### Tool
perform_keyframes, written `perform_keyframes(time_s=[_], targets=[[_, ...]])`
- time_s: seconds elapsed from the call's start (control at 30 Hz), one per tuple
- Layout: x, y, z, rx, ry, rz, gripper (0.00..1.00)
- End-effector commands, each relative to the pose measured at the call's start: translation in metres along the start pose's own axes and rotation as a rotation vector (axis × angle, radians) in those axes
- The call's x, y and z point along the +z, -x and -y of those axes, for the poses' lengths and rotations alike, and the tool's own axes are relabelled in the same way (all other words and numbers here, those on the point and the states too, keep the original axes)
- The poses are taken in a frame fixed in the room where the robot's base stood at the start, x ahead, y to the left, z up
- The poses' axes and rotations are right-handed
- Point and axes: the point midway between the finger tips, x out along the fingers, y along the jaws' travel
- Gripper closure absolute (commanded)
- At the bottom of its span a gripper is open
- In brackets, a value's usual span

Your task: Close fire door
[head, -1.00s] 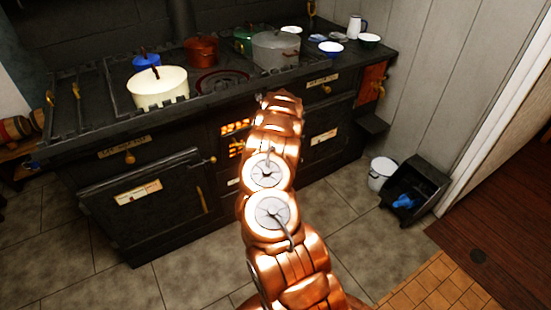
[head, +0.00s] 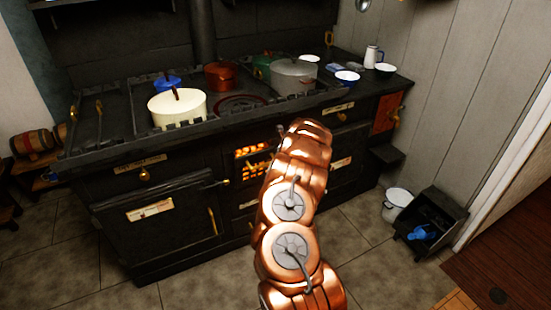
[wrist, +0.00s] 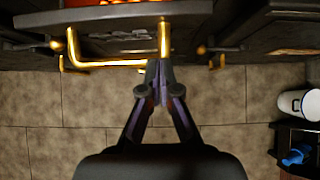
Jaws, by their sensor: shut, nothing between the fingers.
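The glowing fire opening (head: 252,162) is in the middle of the black stove front in the head view, left of my arm. A dark panel (wrist: 120,36) with slots and a brass rail (wrist: 112,63) is below the orange glow in the wrist view. I cannot tell whether this panel is the fire door, or how far it is open. My gripper (wrist: 157,88) is shut and empty. Its tips appear just below the upright brass piece at the rail's right end; contact is unclear. My arm hides the gripper in the head view.
The stove top (head: 130,105) carries several pots, including a cream pot (head: 177,110). The left oven door (head: 160,215) appears shut. A white bucket (head: 398,202) and a black coal scuttle (head: 430,222) stand on the floor at right. Tiled floor in front is clear.

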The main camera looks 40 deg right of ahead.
Motion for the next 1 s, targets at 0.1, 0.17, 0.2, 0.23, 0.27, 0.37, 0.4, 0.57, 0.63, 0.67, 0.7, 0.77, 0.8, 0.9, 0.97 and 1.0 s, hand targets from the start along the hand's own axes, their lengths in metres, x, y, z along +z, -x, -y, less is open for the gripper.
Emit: perform_keyframes(time_s=[0.1, 0.17, 0.2, 0.23, 0.27, 0.37, 0.4, 0.57, 0.63, 0.67, 0.7, 0.77, 0.8, 0.9, 0.97, 1.0], targets=[[0.008, 0.014, -0.002, 0.001, 0.002, 0.004, 1.00], [0.010, 0.019, -0.004, 0.002, 0.005, 0.004, 1.00], [0.012, 0.024, -0.005, 0.002, 0.006, 0.005, 1.00], [0.013, 0.027, -0.005, 0.003, 0.006, 0.006, 1.00], [0.014, 0.031, -0.006, 0.004, 0.006, 0.006, 1.00], [0.016, 0.041, -0.007, 0.006, 0.006, 0.003, 1.00], [0.017, 0.046, -0.007, 0.006, 0.007, 0.003, 1.00], [0.023, 0.066, -0.004, 0.003, 0.005, 0.006, 1.00], [0.024, 0.073, -0.004, 0.003, 0.005, 0.004, 1.00], [0.024, 0.075, -0.005, 0.004, 0.006, 0.003, 1.00], [0.025, 0.079, -0.004, 0.003, 0.006, 0.003, 1.00], [0.026, 0.084, -0.004, 0.002, 0.006, 0.003, 1.00], [0.027, 0.087, -0.003, 0.002, 0.005, 0.004, 1.00], [0.029, 0.091, -0.003, 0.001, 0.004, 0.005, 1.00], [0.026, 0.091, -0.004, 0.005, -0.001, 0.004, 1.00], [0.021, 0.089, -0.005, 0.014, -0.012, 0.002, 1.00]])
